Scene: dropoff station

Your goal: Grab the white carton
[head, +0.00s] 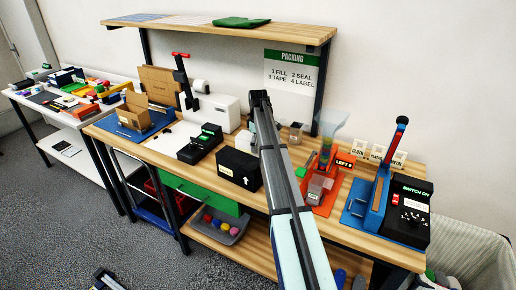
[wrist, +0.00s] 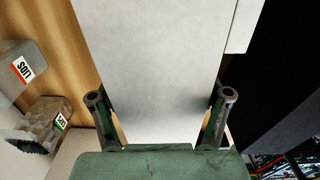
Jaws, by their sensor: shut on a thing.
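The white carton (wrist: 155,60) fills the middle of the wrist view as a pale, flat-sided box with a lower part edge at its upper right. My gripper (wrist: 161,97) has one finger on each side of the carton and is shut on it. The green palm covers the near end of the carton. In the head view, a small piece of a white box (head: 243,140) shows behind the black box, left of my arm. My arm hides the rest of it, and my gripper cannot be made out there.
A black box (head: 239,169) stands close by; a dark surface lies right of the carton in the wrist view. Two labelled containers (wrist: 20,66) (wrist: 48,118) stand to its left. An orange device (head: 322,190) and a blue press (head: 370,205) occupy the bench's right. A shelf (head: 220,30) overhangs the back.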

